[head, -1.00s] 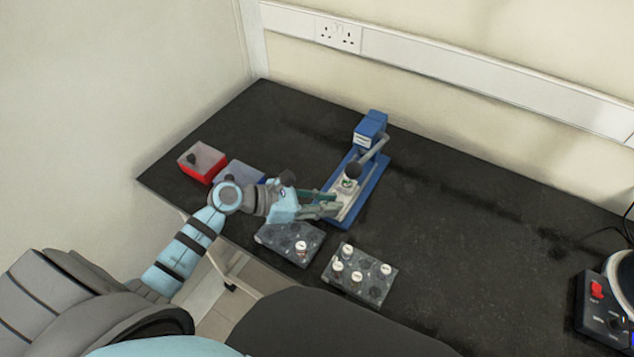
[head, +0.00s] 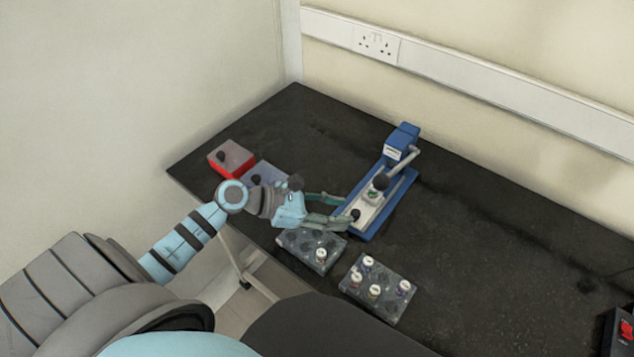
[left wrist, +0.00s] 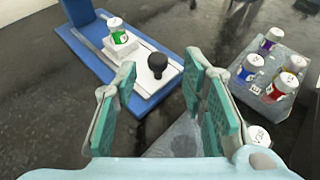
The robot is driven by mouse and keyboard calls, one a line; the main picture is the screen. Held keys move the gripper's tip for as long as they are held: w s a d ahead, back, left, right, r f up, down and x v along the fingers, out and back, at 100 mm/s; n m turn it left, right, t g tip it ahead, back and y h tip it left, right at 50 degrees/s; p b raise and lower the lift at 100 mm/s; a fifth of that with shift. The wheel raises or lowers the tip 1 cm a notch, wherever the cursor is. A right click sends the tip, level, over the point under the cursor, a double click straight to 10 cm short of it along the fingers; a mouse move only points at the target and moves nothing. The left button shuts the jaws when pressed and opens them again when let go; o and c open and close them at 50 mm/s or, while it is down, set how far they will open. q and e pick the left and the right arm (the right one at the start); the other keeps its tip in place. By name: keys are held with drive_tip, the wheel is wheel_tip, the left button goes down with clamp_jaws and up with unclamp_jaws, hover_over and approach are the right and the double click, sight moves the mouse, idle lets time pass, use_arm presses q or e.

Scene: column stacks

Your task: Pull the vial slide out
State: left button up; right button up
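The vial slide (head: 365,214) is a pale plate lying in the blue press base (head: 401,195). It carries a vial with a green label (head: 373,195) and a black knob (head: 355,214) at its near end. In the left wrist view the knob (left wrist: 158,64) stands upright beyond my fingertips, with the vial (left wrist: 118,31) in a white holder behind it. My left gripper (head: 343,209) is open and empty, its fingers spread to either side in line with the knob. In the left wrist view the gripper (left wrist: 162,80) shows green pads, apart from the knob. My right gripper is not in view.
Two grey vial racks stand near the table edge, one (head: 300,245) just below my left gripper, the other (head: 355,292) holding several vials. A red box (head: 236,170) stands left. The table's right is mostly clear.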

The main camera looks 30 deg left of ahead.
use_arm(q)
drive_tip(key=v, duration=0.8)
drive_tip(key=shift+s, duration=0.2)
drive_tip(key=shift+a+r, duration=0.1)
drive_tip(key=shift+a, duration=0.05)
drive_tip(key=shift+s+a, duration=0.1)
